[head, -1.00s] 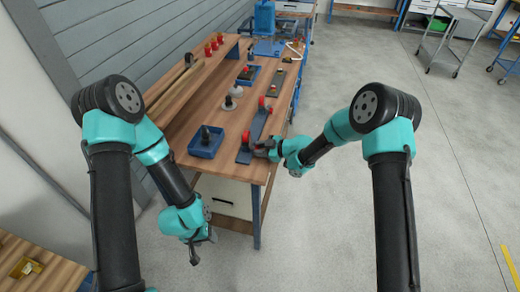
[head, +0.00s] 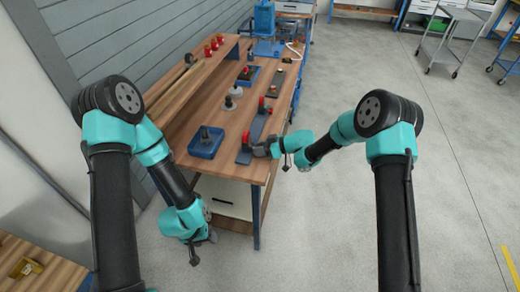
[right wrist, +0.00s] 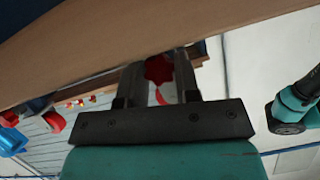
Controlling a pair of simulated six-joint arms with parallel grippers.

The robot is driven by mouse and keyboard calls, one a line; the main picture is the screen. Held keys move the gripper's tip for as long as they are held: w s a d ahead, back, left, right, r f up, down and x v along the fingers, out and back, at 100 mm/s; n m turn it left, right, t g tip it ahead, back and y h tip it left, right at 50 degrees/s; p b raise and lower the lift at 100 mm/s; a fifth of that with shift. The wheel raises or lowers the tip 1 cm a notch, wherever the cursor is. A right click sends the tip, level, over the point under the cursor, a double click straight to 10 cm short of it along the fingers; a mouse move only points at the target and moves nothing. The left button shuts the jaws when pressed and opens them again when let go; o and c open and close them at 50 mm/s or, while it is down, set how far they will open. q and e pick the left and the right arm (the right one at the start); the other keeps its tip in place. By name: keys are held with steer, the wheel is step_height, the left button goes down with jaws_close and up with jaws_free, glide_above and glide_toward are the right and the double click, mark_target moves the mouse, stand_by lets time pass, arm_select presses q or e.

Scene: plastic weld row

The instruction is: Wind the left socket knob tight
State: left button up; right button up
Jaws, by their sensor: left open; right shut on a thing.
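A grey welding fixture bar (head: 256,128) lies along the right edge of the wooden bench, with a red knob (head: 246,137) at its near end and another red knob (head: 262,101) at its far end. My right gripper (head: 260,151) is at the near end, reaching in from the right. In the right wrist view a red lobed knob (right wrist: 159,69) sits between the two fingers, and the gripper is shut on it. The fingers hide part of the knob and its socket. My left gripper (head: 203,247) hangs open and empty in front of the bench, below its top.
A blue tray (head: 206,143) with a dark upright part stands left of the fixture. Small grey discs with posts (head: 230,104) and another blue tray (head: 248,74) stand farther back. Red parts (head: 213,45) stand on the raised shelf.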

stand_by(0.3)
steer(key=o, duration=0.6)
steer(key=shift+o, duration=0.2)
steer(key=v, duration=1.7)
steer(key=shift+d, duration=0.25)
steer(key=shift+r, duration=0.1)
